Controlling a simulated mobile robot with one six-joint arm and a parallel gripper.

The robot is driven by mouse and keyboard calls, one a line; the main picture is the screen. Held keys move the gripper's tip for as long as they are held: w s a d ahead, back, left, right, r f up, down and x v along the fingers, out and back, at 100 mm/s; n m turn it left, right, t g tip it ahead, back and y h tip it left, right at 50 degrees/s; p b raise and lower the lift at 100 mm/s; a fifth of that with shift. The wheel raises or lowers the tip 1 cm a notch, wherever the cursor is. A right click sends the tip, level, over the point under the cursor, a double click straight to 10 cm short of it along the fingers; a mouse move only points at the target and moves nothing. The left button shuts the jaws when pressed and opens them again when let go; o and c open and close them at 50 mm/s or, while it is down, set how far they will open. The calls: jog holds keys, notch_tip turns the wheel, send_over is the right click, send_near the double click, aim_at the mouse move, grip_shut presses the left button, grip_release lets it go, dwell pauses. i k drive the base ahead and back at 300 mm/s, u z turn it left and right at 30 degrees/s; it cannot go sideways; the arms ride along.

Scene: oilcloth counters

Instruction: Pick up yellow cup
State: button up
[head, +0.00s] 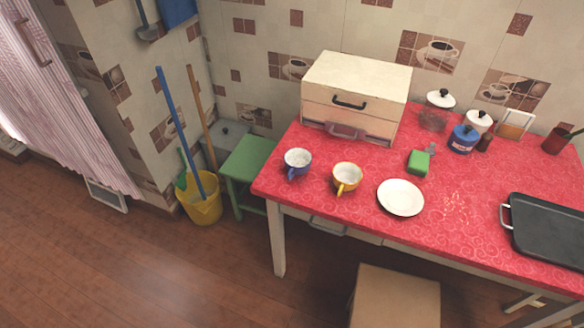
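The yellow cup (345,179) stands upright on the red patterned oilcloth of the table (462,209), near its front left part. Its inside looks white, and its handle points toward the front edge. A blue cup (297,163) stands just to its left, and a white plate (400,197) lies to its right. My gripper is not in view.
A wooden bread box (356,93) stands behind the cups. A green sponge-like object (418,163), a dark baking tray (548,236) and several jars are farther right. A cardboard-coloured box (395,298) sits before the table. The floor (130,265) at left front is clear.

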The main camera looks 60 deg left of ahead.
aim_at(347, 176)
jog(key=z, duration=0.1)
jog(key=k, duration=0.25)
jog(key=u, duration=2.4)
jog(key=k, duration=0.6)
jog(key=z, duration=0.25)
jog(key=i, duration=0.6)
